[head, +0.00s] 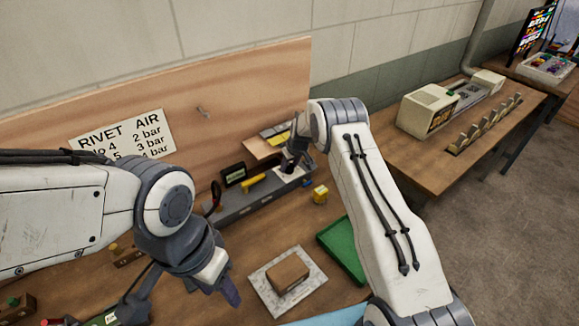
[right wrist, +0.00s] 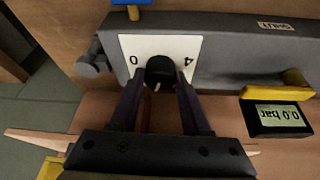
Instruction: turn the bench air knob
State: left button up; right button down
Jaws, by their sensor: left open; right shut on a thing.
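The black air knob (right wrist: 161,70) sits on a white plate (right wrist: 186,47) marked 0 and 4, on a grey bench manifold (head: 228,211). A pale mark on the knob points toward the bottom of the right wrist view. My right gripper (right wrist: 159,82) is shut on the knob, one finger on each side. In the head view the knob is hidden by my right gripper. A small display (right wrist: 280,118) reads 0.0 bar, appearing upside down in the right wrist view. My left gripper (head: 230,291) is open and empty above the bench, left of a grey slab.
A yellow lever (head: 253,183) lies along the manifold. A yellow block (head: 320,194), a green tray (head: 343,248) and a brown block (head: 288,274) on the grey slab (head: 261,285) are nearby. A RIVET AIR sign (head: 124,136) hangs on the wooden backboard (head: 240,90).

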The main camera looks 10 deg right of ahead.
jog(key=shift+c, duration=1.8)
grip_release()
jog(key=shift+r, duration=0.1)
jog(key=b+v, duration=0.3)
jog(key=v, duration=0.7)
jog(key=shift+b, duration=0.4)
jog(key=shift+s+r, duration=0.15)
jog(key=shift+r, duration=0.05)
